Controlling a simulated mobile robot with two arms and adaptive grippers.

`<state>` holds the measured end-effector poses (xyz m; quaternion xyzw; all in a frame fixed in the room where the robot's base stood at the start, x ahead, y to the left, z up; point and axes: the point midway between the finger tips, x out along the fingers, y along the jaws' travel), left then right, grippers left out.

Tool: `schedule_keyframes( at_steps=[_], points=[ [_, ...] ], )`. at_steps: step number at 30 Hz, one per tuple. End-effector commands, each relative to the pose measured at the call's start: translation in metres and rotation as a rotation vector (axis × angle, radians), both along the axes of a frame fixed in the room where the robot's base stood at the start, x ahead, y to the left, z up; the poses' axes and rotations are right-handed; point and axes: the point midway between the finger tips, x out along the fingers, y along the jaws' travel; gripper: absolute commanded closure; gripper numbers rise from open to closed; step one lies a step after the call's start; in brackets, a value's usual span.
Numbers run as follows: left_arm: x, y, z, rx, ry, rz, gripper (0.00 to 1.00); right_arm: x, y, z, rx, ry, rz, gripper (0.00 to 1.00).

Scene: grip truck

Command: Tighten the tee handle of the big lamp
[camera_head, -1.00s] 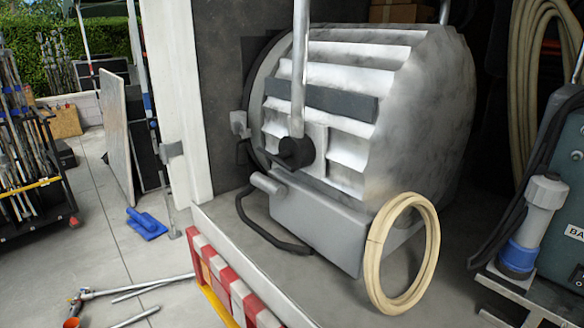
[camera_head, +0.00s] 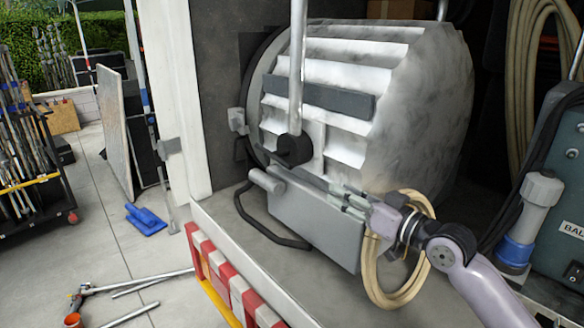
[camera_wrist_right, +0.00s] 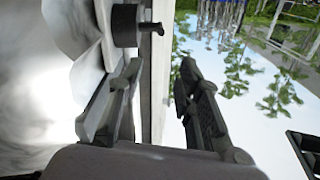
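The big lamp (camera_head: 410,110), a ribbed silver drum, stands on the truck bed in the head view. Its dark tee handle (camera_head: 294,150) is at the foot of the upright metal bar on the lamp's side. In the right wrist view the tee handle (camera_wrist_right: 128,26) is a black cylinder with a short crossbar, ahead of the fingertips. My right gripper (camera_head: 340,193) reaches in from the right, in front of the lamp's grey box, below and right of the tee handle. In the wrist view its fingers (camera_wrist_right: 162,65) are apart with nothing between them. My left gripper is out of view.
A coiled cream cable (camera_head: 382,285) hangs behind my right wrist. A teal box (camera_head: 560,200) and a grey-blue connector (camera_head: 525,220) stand at the right. A red-white striped edge (camera_head: 222,275) borders the bed. Pipes (camera_head: 135,285) lie on the ground at left.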

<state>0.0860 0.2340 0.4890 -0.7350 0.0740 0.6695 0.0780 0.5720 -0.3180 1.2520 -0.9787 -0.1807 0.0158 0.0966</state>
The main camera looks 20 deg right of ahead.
Motion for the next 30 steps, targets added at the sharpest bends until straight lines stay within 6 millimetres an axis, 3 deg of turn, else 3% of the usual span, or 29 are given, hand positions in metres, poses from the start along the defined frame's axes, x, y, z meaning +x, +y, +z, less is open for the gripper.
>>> schedule_keyframes(
  at_steps=[5, 21, 30],
  points=[
    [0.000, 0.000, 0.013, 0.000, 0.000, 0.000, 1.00, 0.020, 0.008, 0.005, 0.006, -0.001, 0.000, 0.68],
    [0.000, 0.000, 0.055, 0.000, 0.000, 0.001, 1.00, 0.128, 0.050, 0.003, 0.003, 0.003, 0.001, 0.68],
    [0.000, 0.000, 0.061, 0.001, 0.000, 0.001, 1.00, 0.158, 0.061, -0.001, 0.000, 0.003, 0.001, 0.68]
  ],
)
